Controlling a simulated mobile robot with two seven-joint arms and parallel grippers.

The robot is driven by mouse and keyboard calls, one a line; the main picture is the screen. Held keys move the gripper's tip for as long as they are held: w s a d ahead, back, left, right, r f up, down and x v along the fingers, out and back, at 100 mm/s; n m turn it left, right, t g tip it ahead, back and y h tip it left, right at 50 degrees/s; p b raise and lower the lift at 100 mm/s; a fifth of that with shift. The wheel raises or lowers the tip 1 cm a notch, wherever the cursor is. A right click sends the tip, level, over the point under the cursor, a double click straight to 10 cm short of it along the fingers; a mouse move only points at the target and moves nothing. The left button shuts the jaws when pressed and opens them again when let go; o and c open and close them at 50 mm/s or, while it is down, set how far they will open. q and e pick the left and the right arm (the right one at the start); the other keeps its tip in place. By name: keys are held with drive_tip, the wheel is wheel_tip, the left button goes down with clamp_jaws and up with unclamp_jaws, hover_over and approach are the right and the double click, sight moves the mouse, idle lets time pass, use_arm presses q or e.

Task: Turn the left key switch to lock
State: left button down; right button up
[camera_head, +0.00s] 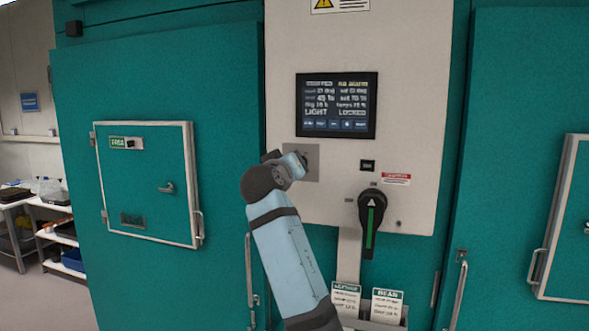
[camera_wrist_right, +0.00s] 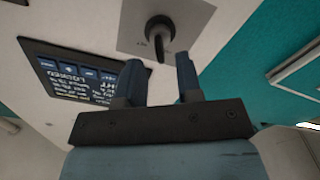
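The key switch (camera_wrist_right: 158,30) is a dark round lock with a dark key sticking out of it. It sits on a square grey plate (camera_wrist_right: 190,15) on the white panel, and the plate also shows in the head view (camera_head: 313,152). My right gripper (camera_wrist_right: 161,66) is open. Its two blue-grey fingers stand on either side of the line to the key, and the key's end is at about fingertip level. Contact is not visible. In the head view, my right gripper (camera_head: 298,161) covers the key. My left gripper is not in view.
A display (camera_head: 337,105) reading "LIGHT" and "LOCKED" is above the plate. A black rotary handle (camera_head: 372,208) with a green stripe is lower right. Card holders (camera_head: 367,308) hang below. Teal doors with handles flank the white panel (camera_head: 415,80).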

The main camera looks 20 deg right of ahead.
drive_tip(key=b+v, duration=0.2)
drive_tip(key=v, duration=0.8)
drive_tip(key=shift+s+a, duration=0.1)
drive_tip(key=shift+a, duration=0.05)
